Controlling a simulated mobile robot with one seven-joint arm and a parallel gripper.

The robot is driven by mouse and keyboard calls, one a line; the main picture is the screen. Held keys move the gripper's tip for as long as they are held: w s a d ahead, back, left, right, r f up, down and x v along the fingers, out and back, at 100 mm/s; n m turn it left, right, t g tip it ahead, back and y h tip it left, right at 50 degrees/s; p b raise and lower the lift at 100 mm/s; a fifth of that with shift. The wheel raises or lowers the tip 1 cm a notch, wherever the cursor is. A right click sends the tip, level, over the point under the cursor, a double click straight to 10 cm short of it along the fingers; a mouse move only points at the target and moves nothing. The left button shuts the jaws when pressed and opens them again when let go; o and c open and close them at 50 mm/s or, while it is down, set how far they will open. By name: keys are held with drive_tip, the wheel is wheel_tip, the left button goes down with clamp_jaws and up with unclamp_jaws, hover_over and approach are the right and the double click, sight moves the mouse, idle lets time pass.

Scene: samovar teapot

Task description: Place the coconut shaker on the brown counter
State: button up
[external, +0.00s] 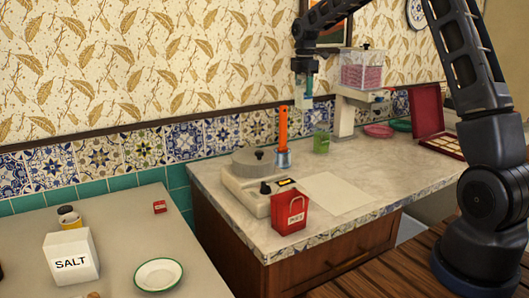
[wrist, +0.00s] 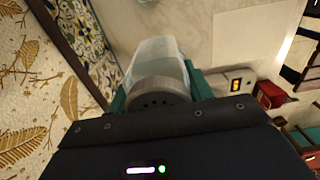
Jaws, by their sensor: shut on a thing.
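My gripper (external: 303,82) is shut on a pale, see-through shaker, held in the air above the back of the marble-topped counter. The shaker (wrist: 160,57) fills the upper middle of the wrist view, with a grey perforated cap towards me and a teal finger on each side. In the external view its lower part (external: 303,101) shows below the fingers, roughly upright. A label cannot be read. A brown wooden surface (external: 393,262) is at the lower right, beside my arm's base.
The marble-topped counter (external: 365,180) bears a scale (external: 247,190), a red packet (external: 290,213), an orange-handled tool (external: 283,135), a green jar (external: 321,141) and a dispenser (external: 362,70). A grey counter (external: 120,235) at left bears a salt box (external: 71,257) and a plate (external: 158,275).

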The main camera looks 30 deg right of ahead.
wheel_tip(320, 180, down, 20)
drive_tip(key=shift+r, duration=0.2)
idle(0.4)
drive_tip(key=shift+f, duration=0.15)
drive_tip(key=o, duration=1.1)
